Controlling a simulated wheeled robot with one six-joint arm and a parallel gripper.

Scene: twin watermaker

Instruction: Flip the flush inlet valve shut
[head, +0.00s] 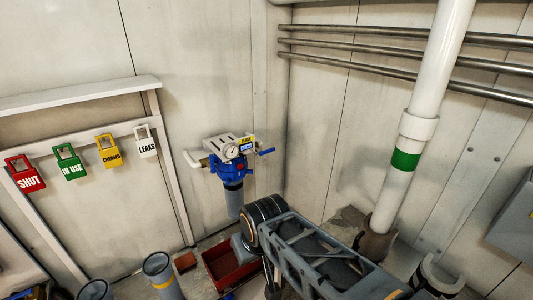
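A blue filter head (229,168) with a round pressure gauge (231,152) is mounted at the back wall, with a grey filter bowl (234,198) hanging below it. A yellow label (247,140), too small to read surely, sits at its upper right. A blue lever (266,151) sticks out to the right, roughly level; I take it for the flush inlet valve's handle. A white pipe end (191,159) leaves the left side. My gripper cannot be made out in this view. Nothing is seen touching the lever.
A grey arm link, seemingly mine, crosses the lower middle. A white pipe with a green band (405,160) stands right. Padlock-shaped tags, including a red SHUT tag (26,175), hang on a rail at left. A red bin (222,268) and grey cylinders (160,272) stand low.

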